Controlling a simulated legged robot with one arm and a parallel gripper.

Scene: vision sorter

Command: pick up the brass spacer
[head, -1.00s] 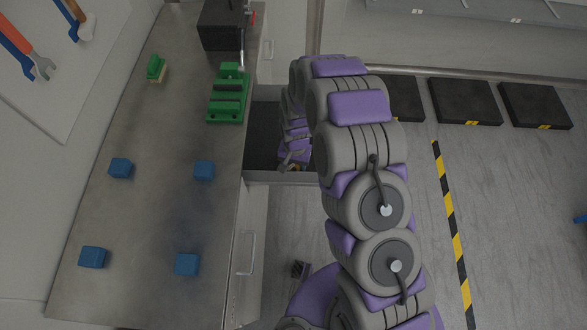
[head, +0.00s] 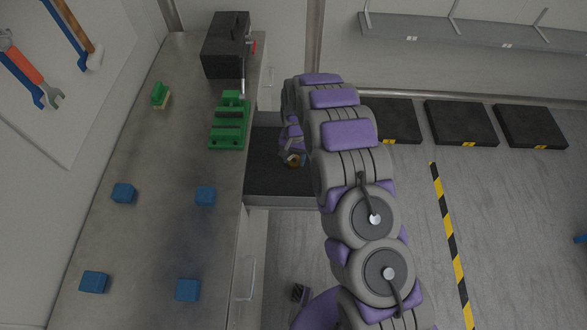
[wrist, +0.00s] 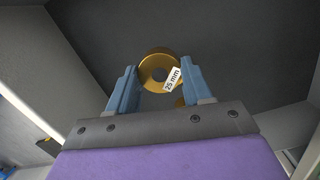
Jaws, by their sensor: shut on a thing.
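The brass spacer (wrist: 152,62) is a round golden ring with a dark centre hole and a white tag reading "25 mm". My gripper (wrist: 160,75) is shut on it, with one blue finger on each side. A smaller brass-coloured bit (wrist: 180,102) shows just below the tag; I cannot tell whether it is part of the spacer. In the head view the spacer (head: 293,160) shows at the tip of my gripper (head: 291,153), over the open dark drawer (head: 280,202). My arm hides part of the drawer.
Black floor pads (head: 460,123) and a striped floor line (head: 447,230) lie right.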

